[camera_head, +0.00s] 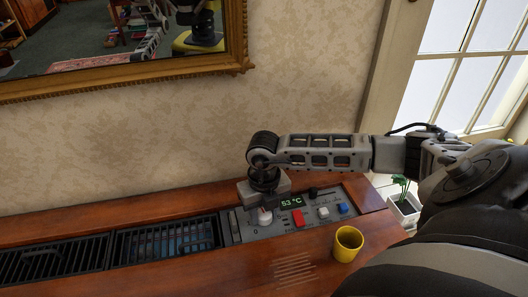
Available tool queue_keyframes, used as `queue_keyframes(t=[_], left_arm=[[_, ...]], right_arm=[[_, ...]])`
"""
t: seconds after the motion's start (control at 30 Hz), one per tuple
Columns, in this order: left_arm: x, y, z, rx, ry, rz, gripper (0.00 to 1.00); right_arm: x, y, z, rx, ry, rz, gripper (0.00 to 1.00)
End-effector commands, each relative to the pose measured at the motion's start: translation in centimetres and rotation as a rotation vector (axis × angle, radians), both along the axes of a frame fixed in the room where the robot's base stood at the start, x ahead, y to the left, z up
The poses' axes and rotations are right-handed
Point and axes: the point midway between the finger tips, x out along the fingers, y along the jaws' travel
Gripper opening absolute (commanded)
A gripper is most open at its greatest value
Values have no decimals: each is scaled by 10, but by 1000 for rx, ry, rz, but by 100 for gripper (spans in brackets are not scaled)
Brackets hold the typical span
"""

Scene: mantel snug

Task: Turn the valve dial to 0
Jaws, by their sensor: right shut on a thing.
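The valve dial (265,218) is a small white knob at the left of the grey control panel (285,232), with small markings on the panel around it. My right gripper (264,207) points down over the dial from above and is shut on it. The gripper body hides the dial's top and part of the panel behind it. The dial's exact pointer direction is too small to tell. My left gripper is not in view.
The panel has a display (291,203) reading 53 °C, a red switch (298,218), a white knob (323,212) and a blue button (342,209). A yellow cup (347,244) stands right of it. Dark grilles (165,240) lie left. A gold-framed mirror (150,79) hangs behind.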

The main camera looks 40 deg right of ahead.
Motion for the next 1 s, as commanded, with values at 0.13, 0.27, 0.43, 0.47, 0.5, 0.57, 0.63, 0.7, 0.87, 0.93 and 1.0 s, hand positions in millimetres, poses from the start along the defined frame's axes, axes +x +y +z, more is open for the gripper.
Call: queue_keyframes(t=[0.13,0.27,0.43,0.47,0.5,0.57,0.63,0.7,0.87,0.93,1.0], left_arm=[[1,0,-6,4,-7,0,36],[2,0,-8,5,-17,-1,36],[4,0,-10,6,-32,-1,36],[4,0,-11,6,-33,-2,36],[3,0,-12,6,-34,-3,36],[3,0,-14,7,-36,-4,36],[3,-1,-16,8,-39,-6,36],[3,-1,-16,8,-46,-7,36],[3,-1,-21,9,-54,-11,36],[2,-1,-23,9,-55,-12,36],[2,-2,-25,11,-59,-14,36]], right_arm=[[1,0,-1,-1,-4,140,15],[1,-1,-1,-1,-4,264,15],[1,-1,-1,-3,-3,425,15],[1,-1,-1,-3,-3,454,15],[1,-1,-1,-2,-4,492,15],[1,0,-1,-2,-4,548,15],[1,-1,-1,-2,-4,614,15],[1,-1,-2,-3,-3,681,15],[1,-1,-1,-3,-3,833,15],[1,0,-2,-2,-4,899,15],[1,0,-2,-2,-3,966,15]])
